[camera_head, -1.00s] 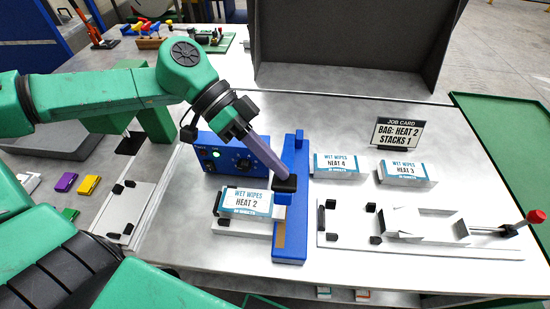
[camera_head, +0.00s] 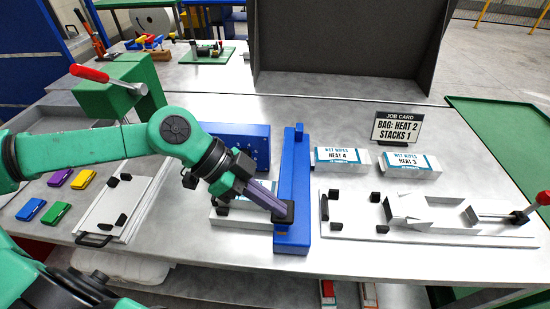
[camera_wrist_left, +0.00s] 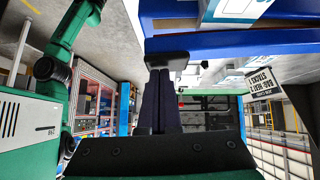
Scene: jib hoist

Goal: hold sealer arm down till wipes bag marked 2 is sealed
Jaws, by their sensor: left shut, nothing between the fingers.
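The blue sealer arm (camera_head: 294,180) lies low and lengthwise over its base, beside the blue control box (camera_head: 238,140). My left gripper (camera_head: 283,212) is shut and empty, with its black fingertips against the near part of the sealer arm. In the left wrist view the closed purple fingers (camera_wrist_left: 160,95) point at a blue bar. The wipes bag marked 2 (camera_head: 240,203) lies left of the sealer arm, mostly hidden behind my gripper, its label covered. I cannot tell whether it is sealed. My right gripper is not in view.
Bags marked HEAT 4 (camera_head: 342,157) and HEAT 3 (camera_head: 411,164) lie to the right, with the job card (camera_head: 396,128) behind them. A white fixture with a red-tipped lever (camera_head: 541,198) stands at the right. A dark bin (camera_head: 345,50) stands behind.

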